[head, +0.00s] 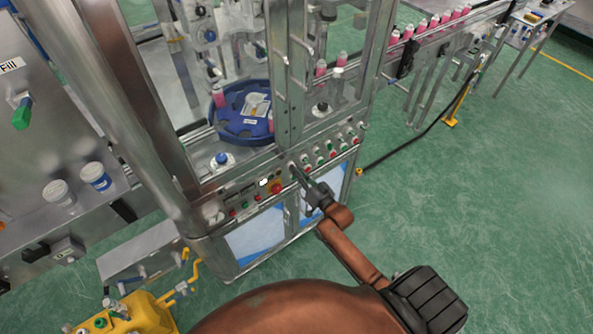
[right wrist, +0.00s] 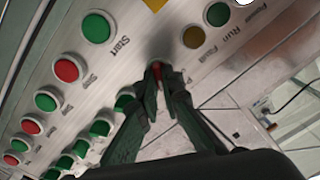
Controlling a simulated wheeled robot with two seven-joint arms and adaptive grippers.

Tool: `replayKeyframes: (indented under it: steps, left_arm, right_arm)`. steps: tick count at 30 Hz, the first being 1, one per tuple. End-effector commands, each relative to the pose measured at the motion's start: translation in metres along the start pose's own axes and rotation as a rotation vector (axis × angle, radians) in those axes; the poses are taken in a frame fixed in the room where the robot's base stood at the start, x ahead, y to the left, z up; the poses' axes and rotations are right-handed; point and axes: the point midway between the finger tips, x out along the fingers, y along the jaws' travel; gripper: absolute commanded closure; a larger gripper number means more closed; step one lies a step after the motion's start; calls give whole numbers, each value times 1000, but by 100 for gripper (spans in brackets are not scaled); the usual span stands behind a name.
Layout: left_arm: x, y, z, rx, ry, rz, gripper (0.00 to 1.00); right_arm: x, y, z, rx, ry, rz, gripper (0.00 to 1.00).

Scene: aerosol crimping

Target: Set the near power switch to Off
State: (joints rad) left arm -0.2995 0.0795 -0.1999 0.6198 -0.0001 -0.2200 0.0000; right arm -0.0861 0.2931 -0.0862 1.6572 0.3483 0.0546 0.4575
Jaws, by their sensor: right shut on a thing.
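The machine's sloped control panel (head: 250,198) runs along the front of the glazed cabinet in the head view. My right gripper (head: 297,172) reaches it from the lower right, with its fingertips at the panel face just right of the red emergency button. In the right wrist view my right gripper (right wrist: 157,82) is shut on a small switch knob, the power switch (right wrist: 156,66), of which only a reddish bit shows between the fingertips. The fingers hide most of it and its label, so its position cannot be read. My left gripper is not in view.
Green and red buttons (right wrist: 97,27) stand close around the fingers in the right wrist view. A red emergency button (head: 276,187) is just left of the gripper. A blue round turntable (head: 243,132) is inside the cabinet. The green floor (head: 480,200) at right is open.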

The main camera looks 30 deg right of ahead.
Motion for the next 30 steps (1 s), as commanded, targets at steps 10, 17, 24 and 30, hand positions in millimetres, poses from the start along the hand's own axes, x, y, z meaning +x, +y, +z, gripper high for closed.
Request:
replayKeyframes:
  steps: [10, 17, 24, 30]
  left_arm:
    - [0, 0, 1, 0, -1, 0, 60]
    - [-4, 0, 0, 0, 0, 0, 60]
    - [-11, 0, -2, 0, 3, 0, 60]
    - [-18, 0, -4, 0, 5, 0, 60]
  right_arm:
    - [0, 0, 0, -3, 0, 0, 100]
    - [0, 0, 0, -59, 0, 1, 100]
    - [0, -1, -1, -217, -1, 1, 100]
    - [0, -2, 0, -403, -1, 1, 100]
